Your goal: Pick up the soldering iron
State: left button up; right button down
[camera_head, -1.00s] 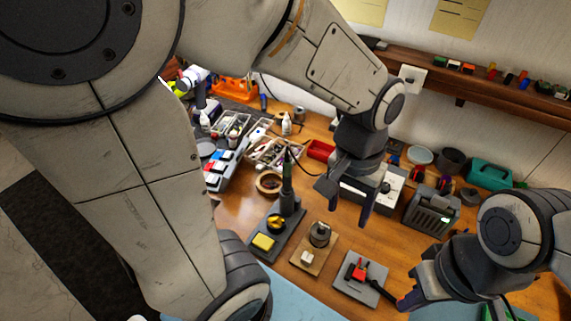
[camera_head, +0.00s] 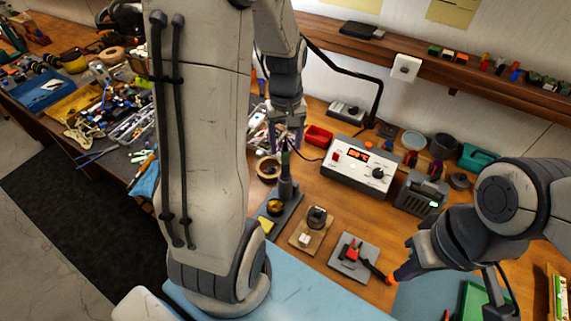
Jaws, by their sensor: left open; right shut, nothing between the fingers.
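The soldering iron (camera_head: 285,164) stands upright with its dark green handle up, in a black stand (camera_head: 285,189) on a dark base. My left gripper (camera_head: 287,143) is open and points down at the top of the handle. Its fingers appear on either side of the handle's upper end; I cannot tell whether they touch it. My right gripper (camera_head: 404,268) is shut and empty at the right, near the red tool on the grey plate. The iron's tip is hidden in the stand.
A white soldering station (camera_head: 357,170) with a lit display stands right of the iron. A wooden block with a small dark jar (camera_head: 317,217) and a grey plate (camera_head: 343,262) lie in front. My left arm hides much of the table's left side.

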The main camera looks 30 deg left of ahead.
pick_arm(q)
jog(key=f, duration=0.2)
jog(key=f+p, duration=0.1)
jog(key=shift+s+d+f, duration=0.1)
jog(key=shift+s+f, duration=0.2)
jog(key=shift+f, duration=0.5)
grip_shut()
jog(key=shift+w+r, duration=0.1)
jog(key=shift+r, duration=0.1)
notch_tip(320, 180, up, 18)
jog(key=b, duration=0.1)
jog(key=shift+f+b, duration=0.15)
jog(key=shift+b, duration=0.2)
